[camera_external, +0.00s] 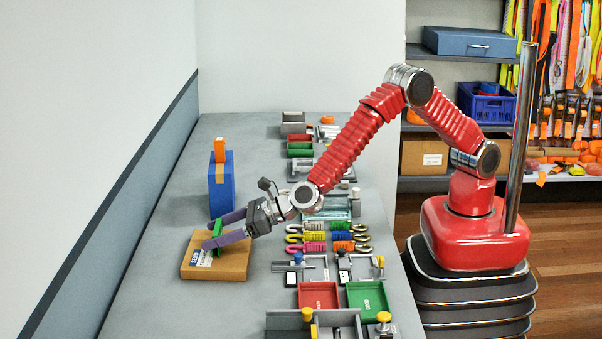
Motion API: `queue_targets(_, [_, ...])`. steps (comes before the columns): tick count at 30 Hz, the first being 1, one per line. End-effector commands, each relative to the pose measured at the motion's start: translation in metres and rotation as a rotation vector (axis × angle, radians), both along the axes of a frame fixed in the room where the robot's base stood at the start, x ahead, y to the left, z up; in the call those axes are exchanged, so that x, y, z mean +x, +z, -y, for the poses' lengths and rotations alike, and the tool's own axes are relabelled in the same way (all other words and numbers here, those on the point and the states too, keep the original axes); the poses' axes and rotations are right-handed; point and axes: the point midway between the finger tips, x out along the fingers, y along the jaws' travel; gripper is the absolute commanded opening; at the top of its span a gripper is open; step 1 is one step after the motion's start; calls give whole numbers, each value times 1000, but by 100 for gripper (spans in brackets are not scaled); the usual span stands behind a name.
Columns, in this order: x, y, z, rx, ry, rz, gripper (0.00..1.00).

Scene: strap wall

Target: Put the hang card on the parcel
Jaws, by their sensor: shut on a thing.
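The parcel (232,268) is a flat brown box with a small white and blue label, lying on the grey bench at the left. My gripper (224,228) has purple fingers and reaches left over the parcel. It is shut on a thin green piece, which I take to be the hang card (217,233). The card stands on edge between the fingers, over the parcel's upper part. I cannot tell whether its lower edge touches the parcel. The fingers hide part of the card and of the parcel's far side.
A blue block (221,185) with an orange piece (220,149) on top stands just behind the parcel. Coloured hooks (314,237), a red tray (318,296), a green tray (368,298) and metal fixtures line the bench's right side. The bench in front of the parcel is clear.

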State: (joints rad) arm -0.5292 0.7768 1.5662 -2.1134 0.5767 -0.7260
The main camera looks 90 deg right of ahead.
Motion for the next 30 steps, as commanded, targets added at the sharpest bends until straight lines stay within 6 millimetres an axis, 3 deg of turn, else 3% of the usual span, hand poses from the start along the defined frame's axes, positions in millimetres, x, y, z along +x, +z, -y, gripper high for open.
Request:
queue_targets(5, [0,-2,0,0,0,-1,57])
queue_targets(6, [0,-2,0,0,0,-1,80])
queue_targets(13, [0,-2,0,0,0,0,96])
queue_targets(23, [0,1,0,0,0,0,96])
queue_targets(30, [-18,9,-1,1,2,0,96])
